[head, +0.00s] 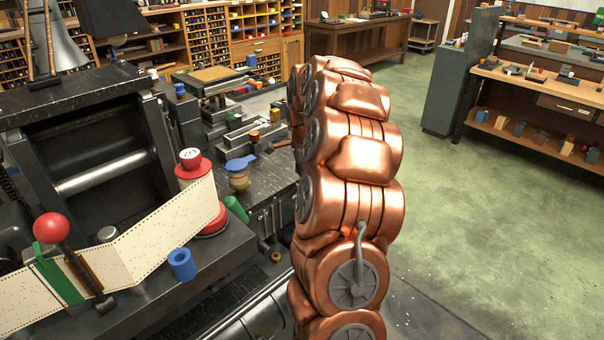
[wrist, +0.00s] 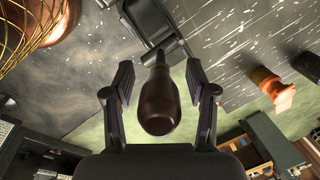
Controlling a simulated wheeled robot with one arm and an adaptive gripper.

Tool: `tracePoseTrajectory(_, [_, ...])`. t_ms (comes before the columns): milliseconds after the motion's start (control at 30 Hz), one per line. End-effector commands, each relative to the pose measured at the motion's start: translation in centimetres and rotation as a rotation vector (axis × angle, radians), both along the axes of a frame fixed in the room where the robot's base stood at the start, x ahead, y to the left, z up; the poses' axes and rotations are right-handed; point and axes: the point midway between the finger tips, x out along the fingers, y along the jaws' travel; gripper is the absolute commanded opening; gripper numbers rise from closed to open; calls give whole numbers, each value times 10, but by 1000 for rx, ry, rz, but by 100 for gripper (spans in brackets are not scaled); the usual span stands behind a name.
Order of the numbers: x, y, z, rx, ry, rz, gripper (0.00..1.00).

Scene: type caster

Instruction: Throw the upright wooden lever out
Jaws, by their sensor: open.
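The wooden lever (wrist: 159,100) shows in the wrist view as a dark brown, rounded handle on a dark metal shaft that runs up to a grey bracket. My gripper (wrist: 160,82) is open, with one black finger to the left of the handle and one to the right. A gap shows between the handle and each finger pad. In the head view my gripper is not visible, and I cannot make out this lever for certain; my copper arm covers the middle of the picture.
An orange-brown knob (wrist: 272,85) is to the right in the wrist view. Green floor (head: 450,230) is clear at right.

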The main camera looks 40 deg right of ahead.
Motion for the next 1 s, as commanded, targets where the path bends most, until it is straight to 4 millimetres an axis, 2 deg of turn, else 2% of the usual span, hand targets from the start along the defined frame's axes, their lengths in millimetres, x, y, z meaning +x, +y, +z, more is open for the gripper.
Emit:
tracePoseTrajectory(67, [0, 0, 0, 0, 0, 0, 57])
tracePoseTrajectory(600, [0, 0, 0, 1, 1, 0, 1])
tracePoseTrajectory(1000, [0, 0, 0, 1, 0, 1, 0])
